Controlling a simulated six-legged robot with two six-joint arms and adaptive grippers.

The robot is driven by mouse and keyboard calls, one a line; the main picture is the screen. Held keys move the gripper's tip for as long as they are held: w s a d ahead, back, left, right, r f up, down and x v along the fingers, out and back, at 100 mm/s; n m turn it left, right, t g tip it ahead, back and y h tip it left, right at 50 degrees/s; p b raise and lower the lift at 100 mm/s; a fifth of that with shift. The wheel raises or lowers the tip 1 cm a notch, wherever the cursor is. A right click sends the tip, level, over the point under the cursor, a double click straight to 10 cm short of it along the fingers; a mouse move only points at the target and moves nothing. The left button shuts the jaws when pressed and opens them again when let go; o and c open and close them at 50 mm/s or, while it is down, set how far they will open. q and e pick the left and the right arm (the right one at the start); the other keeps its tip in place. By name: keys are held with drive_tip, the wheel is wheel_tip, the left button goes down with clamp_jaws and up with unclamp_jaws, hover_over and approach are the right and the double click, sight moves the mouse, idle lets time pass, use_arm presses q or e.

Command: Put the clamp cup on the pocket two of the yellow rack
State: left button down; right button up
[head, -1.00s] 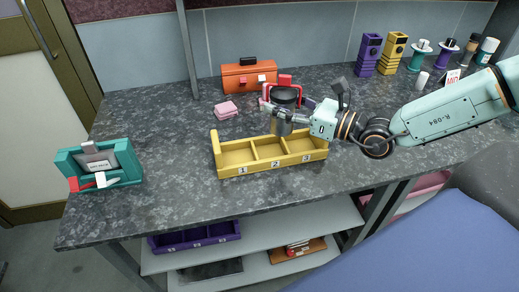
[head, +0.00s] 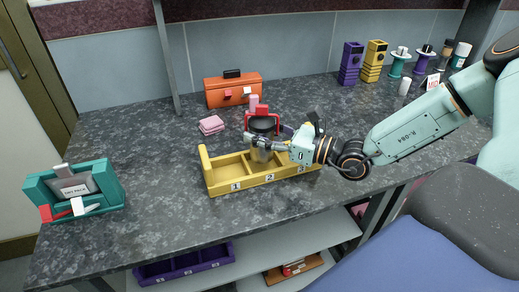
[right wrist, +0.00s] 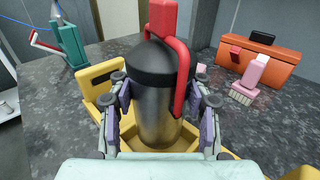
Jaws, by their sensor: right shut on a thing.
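The clamp cup, a grey metal cylinder with a black top band and red clamp handle, is upright at the yellow rack in the head view (head: 262,155) and fills the middle of the right wrist view (right wrist: 160,105). My right gripper (head: 262,143) is shut on its sides; its fingers also show in the right wrist view (right wrist: 162,112). The yellow rack (head: 222,188) has pockets labelled 1, 2 and 3. The cup's lower end is at the middle pocket, number 2; whether it touches the floor cannot be told. Pocket 1 looks empty. My left gripper is not in view.
A teal holder (head: 108,180) stands at the left. Purple (head: 351,64) and yellow (head: 374,62) towers stand back right.

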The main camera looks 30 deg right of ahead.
drive_tip(key=f+b, duration=0.2)
drive_tip(key=f, duration=0.1)
drive_tip(key=shift+s+d, duration=0.2)
drive_tip(key=shift+s, duration=0.15)
drive_tip(key=shift+w+a+f, duration=0.1)
drive_tip(key=shift+f, duration=0.15)
drive_tip(key=shift+w+a, duration=0.1)
drive_tip(key=shift+w, duration=0.2)
drive_tip(key=shift+s, duration=0.2)
drive_tip(key=shift+s+f, duration=0.1)
drive_tip(key=o, duration=0.8)
drive_tip(key=shift+f+b, duration=0.1)
drive_tip(key=shift+b, duration=0.2)
drive_tip(key=o, duration=0.5)
drive_tip(key=shift+w, duration=0.2)
drive_tip(key=shift+s, duration=0.15)
